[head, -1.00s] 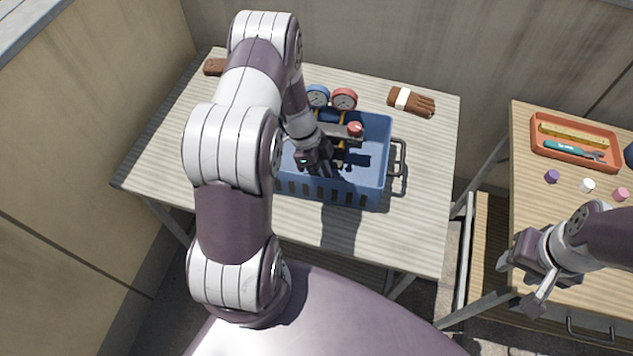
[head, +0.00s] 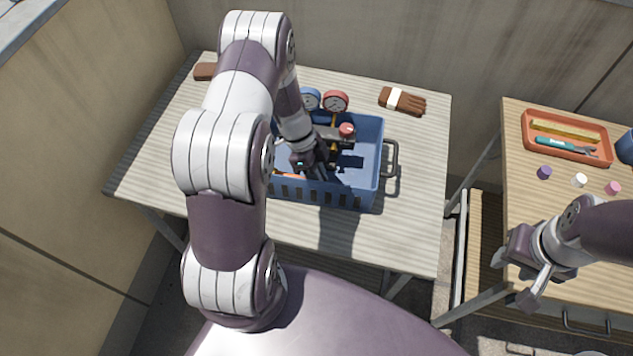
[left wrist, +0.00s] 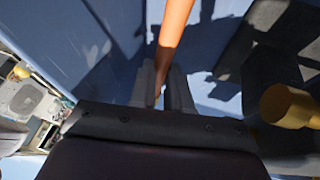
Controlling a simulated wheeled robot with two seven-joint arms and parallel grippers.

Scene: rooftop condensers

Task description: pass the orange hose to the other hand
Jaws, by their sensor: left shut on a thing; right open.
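The orange hose (left wrist: 174,35) runs between the fingers of my left gripper (left wrist: 160,90) in the left wrist view, and the gripper is shut on it. In the head view a small piece of the hose (head: 292,176) shows inside the blue basket (head: 345,195), and my arm hides the rest. My left gripper (head: 316,168) is down inside the basket. My right gripper (head: 512,276) is open and empty, at the front left of the right-hand table, well apart from the basket.
The right table holds an orange tray (head: 527,146) and small caps (head: 579,180). A gap separates the tables.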

